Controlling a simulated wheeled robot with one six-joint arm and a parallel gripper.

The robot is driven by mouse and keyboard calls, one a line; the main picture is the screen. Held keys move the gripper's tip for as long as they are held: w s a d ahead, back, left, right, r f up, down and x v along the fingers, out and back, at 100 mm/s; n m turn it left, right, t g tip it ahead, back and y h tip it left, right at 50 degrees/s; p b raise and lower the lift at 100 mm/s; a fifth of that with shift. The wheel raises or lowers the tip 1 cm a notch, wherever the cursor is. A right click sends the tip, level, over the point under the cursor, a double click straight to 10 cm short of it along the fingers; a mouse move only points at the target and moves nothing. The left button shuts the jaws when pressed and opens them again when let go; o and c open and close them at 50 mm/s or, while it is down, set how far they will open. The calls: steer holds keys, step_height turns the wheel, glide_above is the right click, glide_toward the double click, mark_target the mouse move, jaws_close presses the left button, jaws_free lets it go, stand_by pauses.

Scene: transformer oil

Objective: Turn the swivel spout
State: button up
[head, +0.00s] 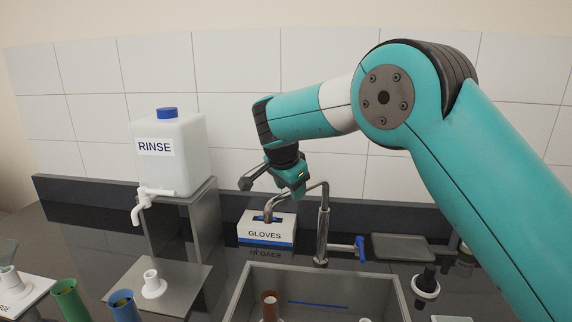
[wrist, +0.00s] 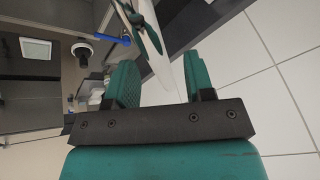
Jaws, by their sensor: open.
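The swivel spout (head: 324,200) is a shiny metal tube. It rises from the tap body (head: 322,235) behind the sink, bends over to the left, and its outlet end hangs in front of the gloves box. My gripper (head: 297,186) points down at the upper part of the spout, left of the riser. In the wrist view my gripper (wrist: 160,78) is open, with one teal finger on each side. The metal spout (wrist: 150,40) reaches into the gap between them. I cannot tell whether either finger touches it.
The gloves box (head: 265,236) stands close behind the spout's outlet. A blue tap lever (head: 360,248) sticks out at the right, above the sink (head: 250,290). The RINSE container (head: 170,150) stands on a raised stand at the left. A grey tray (head: 402,247) lies at the right.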

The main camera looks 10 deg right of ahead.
steer(key=p+v, duration=0.1)
steer(key=v, duration=1.5)
steer(key=shift+r, duration=0.2)
steer(key=shift+s, duration=0.1)
steer(key=s+d+f+n+y+b, duration=0.25)
steer(key=s+d+f+n, duration=0.3)
steer(key=s+n, duration=0.45)
steer(key=s+f+n+g+y+b, duration=0.1)
steer(key=s+f+n, duration=0.3)
steer(key=s, duration=0.8)
steer(key=s+f+n+g+y+b, duration=0.2)
steer(key=s+f+n, duration=0.3)
steer(key=s, duration=0.7)
steer(key=shift+s+f+g+y, duration=0.25)
steer(key=shift+f+g+y, duration=0.35)
steer(key=shift+y, duration=0.15)
